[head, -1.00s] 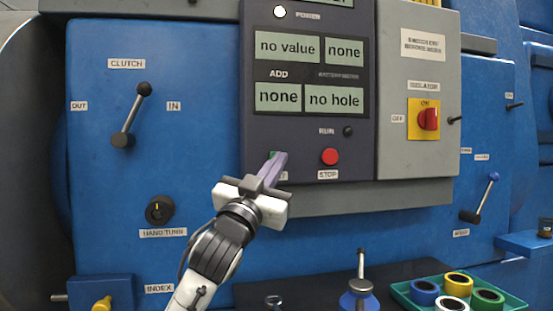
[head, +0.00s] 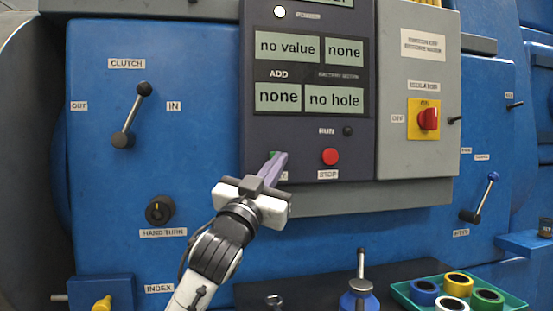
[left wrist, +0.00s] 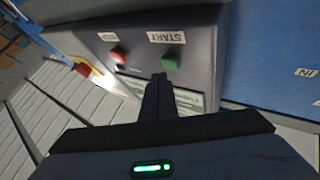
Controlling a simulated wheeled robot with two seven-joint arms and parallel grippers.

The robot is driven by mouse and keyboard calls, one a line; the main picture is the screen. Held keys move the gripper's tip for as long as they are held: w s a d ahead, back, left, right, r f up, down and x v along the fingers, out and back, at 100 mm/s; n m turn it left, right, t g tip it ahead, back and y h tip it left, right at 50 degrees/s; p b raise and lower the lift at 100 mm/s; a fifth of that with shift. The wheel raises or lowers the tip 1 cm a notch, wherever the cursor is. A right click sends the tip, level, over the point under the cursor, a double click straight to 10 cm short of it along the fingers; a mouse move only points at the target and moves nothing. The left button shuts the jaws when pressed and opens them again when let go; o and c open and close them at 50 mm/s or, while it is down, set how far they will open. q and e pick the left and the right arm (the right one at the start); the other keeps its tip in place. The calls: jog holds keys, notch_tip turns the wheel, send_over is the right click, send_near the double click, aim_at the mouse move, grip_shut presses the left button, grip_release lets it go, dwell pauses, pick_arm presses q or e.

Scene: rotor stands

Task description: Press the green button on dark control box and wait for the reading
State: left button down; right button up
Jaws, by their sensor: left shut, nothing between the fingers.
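The dark control box (head: 310,125) is mounted on the blue machine. The green button sits at its lower left and is mostly hidden behind my gripper in the head view; the left wrist view shows the green button (left wrist: 173,62) beside its START label. My left gripper (head: 277,158) is shut and empty, its fingertips in front of the button. It also shows in the left wrist view (left wrist: 160,78), with the tips close to the button; I cannot tell whether they touch. The display (head: 308,72) reads "no value", "none", "none", "no hole". My right gripper is not in view.
A red STOP button (head: 330,156) is right of the green one, below a dark RUN lamp (head: 347,131). The power lamp (head: 279,12) is lit. A red isolator switch (head: 429,119) is further right. A green tray (head: 400,291) holds several coloured rings.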

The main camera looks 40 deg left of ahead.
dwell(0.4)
pick_arm(q)
jog(key=shift+w+a, duration=0.25)
jog(key=shift+a, duration=0.1)
